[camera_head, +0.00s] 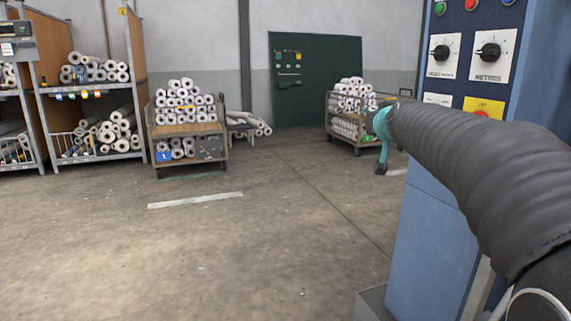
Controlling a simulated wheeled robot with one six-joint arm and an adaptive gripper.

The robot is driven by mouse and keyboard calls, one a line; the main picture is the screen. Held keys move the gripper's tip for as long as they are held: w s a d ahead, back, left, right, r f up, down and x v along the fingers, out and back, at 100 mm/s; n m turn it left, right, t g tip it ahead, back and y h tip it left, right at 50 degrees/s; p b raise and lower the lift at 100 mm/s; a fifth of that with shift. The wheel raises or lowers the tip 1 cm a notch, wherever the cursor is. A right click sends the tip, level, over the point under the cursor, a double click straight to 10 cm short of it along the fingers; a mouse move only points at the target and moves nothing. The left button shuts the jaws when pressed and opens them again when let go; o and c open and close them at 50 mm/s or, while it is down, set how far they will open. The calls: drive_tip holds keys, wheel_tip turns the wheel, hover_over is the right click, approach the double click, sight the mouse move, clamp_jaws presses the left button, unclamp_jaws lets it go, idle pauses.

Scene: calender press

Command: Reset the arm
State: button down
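My arm, wrapped in a ribbed dark sleeve, comes in from the lower right and reaches up and left across the front of a blue machine cabinet. At its far end a small teal and black part of my gripper (381,138) shows, pointing down. The fingertips are small and partly hidden behind the sleeve, so I cannot tell whether they are open or shut. I see no object held in it.
The blue control cabinet (425,245) with knobs and buttons stands close on the right, behind my arm. A cart of white rolls (187,130) stands at the back left, another cart (345,129) behind my gripper. Shelves (92,88) stand far left. The concrete floor ahead is clear.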

drive_tip(key=s+a+f+g+y+p, duration=0.15)
drive_tip(key=s+f+g, duration=0.25)
drive_tip(key=s+f, duration=0.55)
drive_tip(key=s+a+f+g+h, duration=0.1)
drive_tip(key=s+a+f+g, duration=0.25)
drive_tip(key=s+f, duration=0.65)
drive_tip(key=s+f+g+p, duration=0.1)
drive_tip(key=s+f, duration=0.1)
drive_tip(key=s, duration=0.8)
drive_tip(key=s+f+n+g, duration=0.1)
drive_tip(key=s+f, duration=0.2)
drive_tip(key=s, duration=0.8)
drive_tip(key=shift+a+f+p, duration=0.15)
drive_tip(key=shift+a+p, duration=0.15)
drive_tip(key=shift+p, duration=0.1)
drive_tip(key=shift+s, duration=0.1)
